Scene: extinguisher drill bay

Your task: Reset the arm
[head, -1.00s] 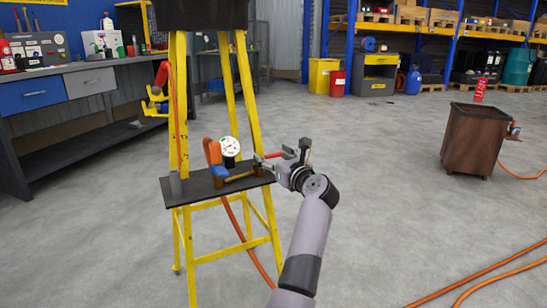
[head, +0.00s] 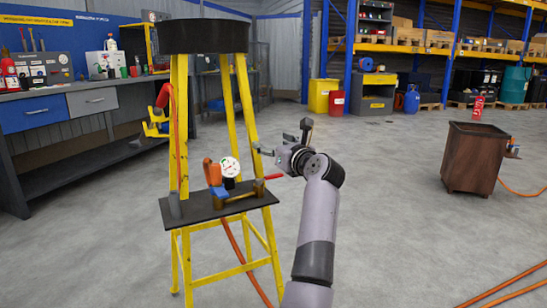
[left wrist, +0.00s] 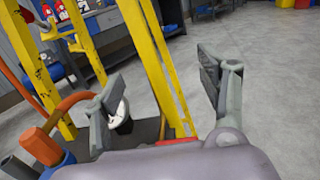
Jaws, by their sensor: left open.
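My left gripper (head: 281,140) is open and empty. It is in the air above and right of the black shelf (head: 195,209) of a yellow stand. A red handle (head: 274,177) sticks out right from a brass pipe (head: 240,195) on that shelf. The gripper is above the handle and apart from it. Beside the pipe are a white dial gauge (head: 230,166), an orange grip (head: 212,171) and a blue part (head: 219,192). In the left wrist view, the spread fingers (left wrist: 161,95) show, with the gauge partly behind the left one. My right gripper is not in view.
The yellow stand (head: 178,130) carries a dark round tub (head: 203,36) on top. A brown bin (head: 472,160) stands at the right. Orange hoses (head: 503,286) lie on the floor. A workbench (head: 75,98) is at the left. The floor between stand and bin is open.

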